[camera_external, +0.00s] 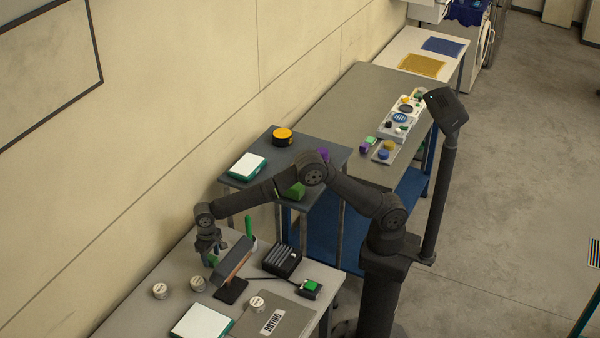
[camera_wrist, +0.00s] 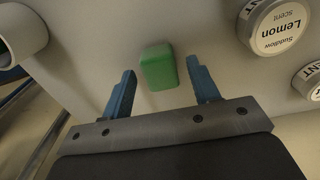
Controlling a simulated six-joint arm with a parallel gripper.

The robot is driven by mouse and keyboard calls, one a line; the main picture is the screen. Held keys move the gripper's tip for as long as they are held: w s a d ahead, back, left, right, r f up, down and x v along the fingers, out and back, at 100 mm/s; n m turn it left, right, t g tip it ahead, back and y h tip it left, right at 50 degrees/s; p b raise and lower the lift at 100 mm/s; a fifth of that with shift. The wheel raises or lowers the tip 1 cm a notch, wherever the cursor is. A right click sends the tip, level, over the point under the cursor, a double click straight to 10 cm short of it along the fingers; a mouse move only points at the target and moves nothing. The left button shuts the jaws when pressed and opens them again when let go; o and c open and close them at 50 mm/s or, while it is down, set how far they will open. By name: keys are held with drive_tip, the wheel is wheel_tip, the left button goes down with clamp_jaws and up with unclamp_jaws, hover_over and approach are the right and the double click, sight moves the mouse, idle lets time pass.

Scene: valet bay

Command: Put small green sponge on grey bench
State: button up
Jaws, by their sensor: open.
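The small green sponge (camera_wrist: 160,68) lies on the pale near table (camera_external: 130,310), seen in the wrist view. My gripper's blue fingers (camera_wrist: 160,80) are open, with one on each side of the sponge's near end; gaps show on both sides. Nothing is held. A long grey-topped bench (camera_external: 340,100) stands farther back along the wall, with several small items at its right side and bare top at its left.
Round labelled tins (camera_external: 160,291) and a tilted dark panel (camera_external: 233,262) stand close to my gripper. A lemon tin (camera_wrist: 275,25) is right of the sponge.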

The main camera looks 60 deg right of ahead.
sight(211, 257)
wheel_tip(211, 257, up, 11)
drive_tip(key=shift+f, duration=0.15)
idle(0.4)
drive_tip(key=shift+f, duration=4.35)
